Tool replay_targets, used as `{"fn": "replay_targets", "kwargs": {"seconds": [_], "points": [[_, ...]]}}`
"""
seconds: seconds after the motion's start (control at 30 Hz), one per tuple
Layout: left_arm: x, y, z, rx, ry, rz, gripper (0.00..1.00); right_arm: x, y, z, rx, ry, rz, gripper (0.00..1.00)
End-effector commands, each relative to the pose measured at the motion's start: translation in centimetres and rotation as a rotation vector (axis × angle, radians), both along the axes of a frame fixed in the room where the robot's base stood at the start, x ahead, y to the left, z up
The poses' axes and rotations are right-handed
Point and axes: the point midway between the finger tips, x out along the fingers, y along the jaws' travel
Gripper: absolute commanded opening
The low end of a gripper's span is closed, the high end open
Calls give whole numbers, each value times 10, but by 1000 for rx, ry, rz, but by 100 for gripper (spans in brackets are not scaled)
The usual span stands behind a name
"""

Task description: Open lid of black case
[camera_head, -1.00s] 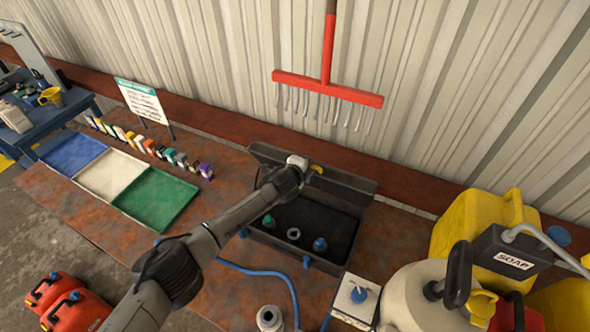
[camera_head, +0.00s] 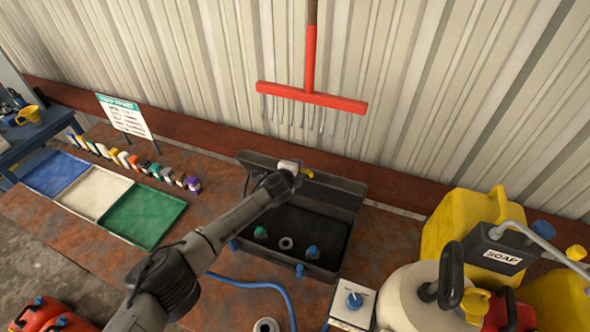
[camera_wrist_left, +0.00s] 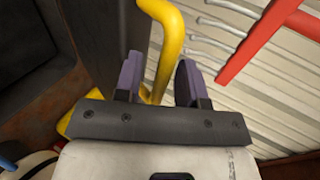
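The black case (camera_head: 347,228) stands on the rusty bench. Its lid (camera_head: 338,188) is raised at the back, by the wall, and the inside is exposed. My left gripper (camera_head: 304,170) is at the lid, where a small piece of a yellow handle (camera_head: 309,173) shows at its tip. In the left wrist view the purple fingers of the left gripper (camera_wrist_left: 160,84) are apart. The bent yellow handle (camera_wrist_left: 176,35) passes by them; I cannot tell whether they touch it. The dark lid (camera_wrist_left: 108,40) is close on the left there. My right gripper is out of view.
Colored trays (camera_head: 143,216) lie to the left. A beige jug (camera_head: 415,296) and a yellow canister (camera_head: 462,225) crowd the right.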

Motion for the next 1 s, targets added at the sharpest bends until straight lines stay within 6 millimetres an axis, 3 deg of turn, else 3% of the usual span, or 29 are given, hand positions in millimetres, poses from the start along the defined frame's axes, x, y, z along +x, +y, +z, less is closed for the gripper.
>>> {"fn": "replay_targets", "kwargs": {"seconds": [0.47,1.0], "points": [[-10,4,1,1,5,-1,39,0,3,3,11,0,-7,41],[-66,23,31,0,0,-1,39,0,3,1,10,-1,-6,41]]}}
